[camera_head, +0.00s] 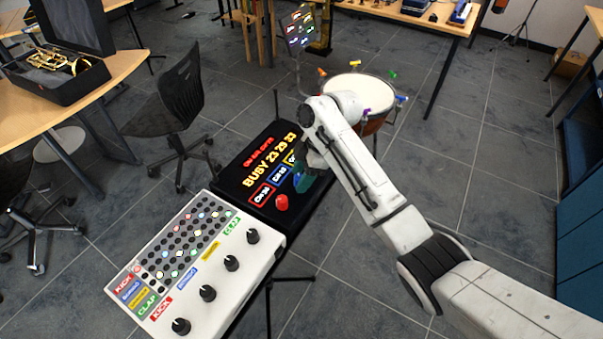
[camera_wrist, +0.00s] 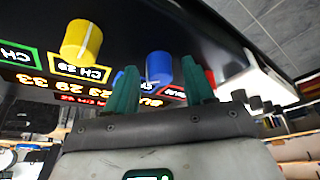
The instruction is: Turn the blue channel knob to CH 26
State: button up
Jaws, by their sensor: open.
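The blue knob (camera_wrist: 159,67) stands on the black panel (camera_head: 241,180); its pale pointer line shows in the wrist view. My gripper (camera_wrist: 159,63) is open, with one teal finger on each side of the blue knob in the picture. I cannot tell whether the fingers touch it. In the head view my gripper (camera_head: 304,178) is over the panel's right side and hides the blue knob. The blue-framed channel label (camera_head: 280,177) is too small to read surely.
A yellow knob (camera_wrist: 82,40) with a CH 29 label and a red knob (camera_head: 281,202) flank the blue one. The panel's display (camera_head: 270,160) reads BUSY 23 29 33. A white drum machine (camera_head: 205,262) adjoins the panel; a drum (camera_head: 375,91) stands behind my arm.

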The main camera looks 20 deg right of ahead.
jog(key=shift+c, duration=0.4)
grip_shut()
jog(key=shift+r+p, duration=0.1)
jog(key=shift+p, duration=0.2)
jog(key=m+t+p, duration=0.1)
jog(key=m+p, duration=0.1)
jog(key=m, duration=0.1)
jog(key=shift+s+a+r, duration=0.1)
jog(key=shift+s, duration=0.05)
jog(key=m+t+h+p, duration=0.1)
jog(key=m+p, duration=0.2)
jog(key=shift+m, duration=0.3)
jog(key=m+t+h+p, duration=0.1)
jog(key=m, duration=0.2)
jog(key=shift+s+a+m+p, duration=0.1)
jog(key=shift+m+p, duration=0.2)
jog(key=shift+p, duration=0.1)
jog(key=shift+m+t+h+p, duration=0.3)
jog(key=shift+m+h+p, duration=0.45)
jog(key=shift+m, duration=1.15)
jog(key=shift+h, duration=0.25)
